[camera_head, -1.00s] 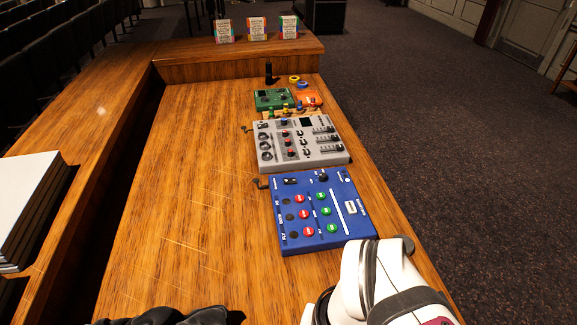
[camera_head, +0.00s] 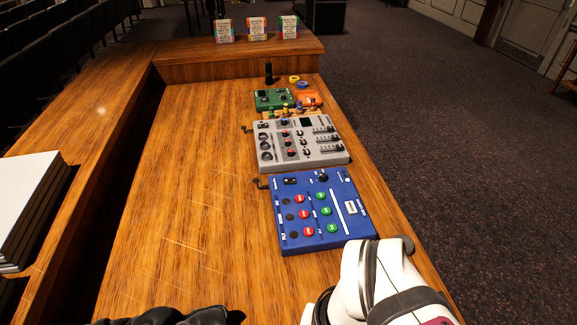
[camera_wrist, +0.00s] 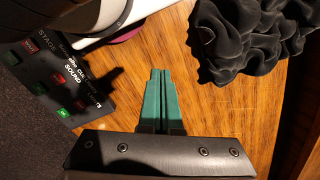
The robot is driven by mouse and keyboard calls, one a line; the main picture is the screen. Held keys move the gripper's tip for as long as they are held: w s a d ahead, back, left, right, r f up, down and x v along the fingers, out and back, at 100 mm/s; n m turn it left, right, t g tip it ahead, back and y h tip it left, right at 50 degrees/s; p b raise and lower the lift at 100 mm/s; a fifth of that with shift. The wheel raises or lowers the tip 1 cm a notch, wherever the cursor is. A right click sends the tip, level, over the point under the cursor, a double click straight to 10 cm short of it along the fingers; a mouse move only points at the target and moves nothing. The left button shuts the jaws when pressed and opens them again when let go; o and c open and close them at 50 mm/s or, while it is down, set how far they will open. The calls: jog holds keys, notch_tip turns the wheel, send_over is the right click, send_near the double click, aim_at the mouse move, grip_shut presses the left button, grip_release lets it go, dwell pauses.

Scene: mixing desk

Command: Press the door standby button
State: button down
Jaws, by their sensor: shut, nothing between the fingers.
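A blue panel (camera_head: 289,214) lies on the desk in the head view, with a column of round red buttons (camera_head: 303,214) and a column of round green buttons (camera_head: 326,211). Its labels are too small to read surely, and I cannot tell which button is door standby. In the wrist view a dark panel (camera_wrist: 33,62) with square red and green buttons, lettered "STAGE" and "SOUND", shows at the upper left, partly covered by my arm. My gripper (camera_wrist: 161,72) has green fingers, shut and empty above bare wood, to the right of this panel. The head view does not show the fingers.
A black crumpled cloth (camera_wrist: 250,35) lies right of my gripper. A grey mixer (camera_head: 268,162) stands behind the blue panel, with green (camera_head: 270,106) and orange (camera_head: 308,98) devices beyond. My white arm covers the desk's front right.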

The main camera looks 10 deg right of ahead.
jog(key=w+a+r+m+t+y, duration=0.1)
jog(key=w+a+m+y, duration=0.15)
jog(key=w, duration=0.35)
jog(key=w+a+r+m+t+y, duration=0.1)
jog(key=w+a, duration=0.2)
jog(key=w, duration=0.3)
jog(key=m+t+h, duration=0.4)
jog(key=m+t, duration=0.3)
jog(key=m, duration=0.9)
send_over(306, 216)
notch_tip(306, 216, down, 9)
jog(key=shift+d+y, duration=0.1)
jog(key=shift+y, duration=0.15)
jog(key=shift+n, duration=0.25)
jog(key=shift+f, duration=4.35)
jog(key=shift+f, duration=0.4)
